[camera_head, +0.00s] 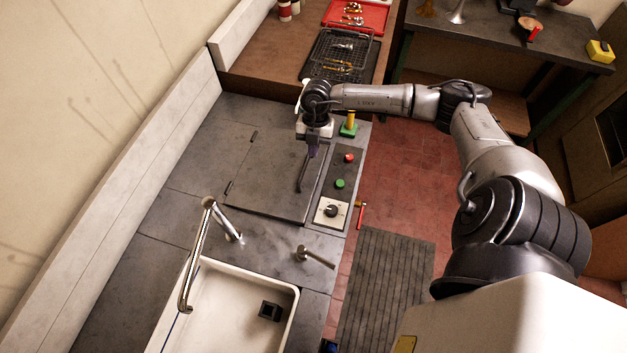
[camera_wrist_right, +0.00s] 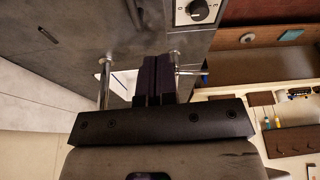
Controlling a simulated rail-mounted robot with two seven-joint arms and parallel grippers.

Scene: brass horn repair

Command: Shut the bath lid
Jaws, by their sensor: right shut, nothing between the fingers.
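The bath lid (camera_head: 262,178) is a dark grey square panel in the counter, with two small hinges on its left edge. It lies flat, looking level with the counter around it. A dark bar handle (camera_head: 301,177) runs along its right side. My right gripper (camera_head: 311,153) is shut and empty, over the right part of the lid near the far end of the handle. I cannot tell whether it touches. In the right wrist view the shut dark fingers (camera_wrist_right: 154,85) hide part of the scene behind them. My left gripper is not in view.
A control panel with a red button (camera_head: 349,157), a green button (camera_head: 340,183) and a black knob (camera_head: 331,211) lies right of the lid. A tall tap (camera_head: 196,248) and white sink (camera_head: 292,297) are nearer. A black rack (camera_head: 322,58) and red tray (camera_head: 377,16) stand beyond.

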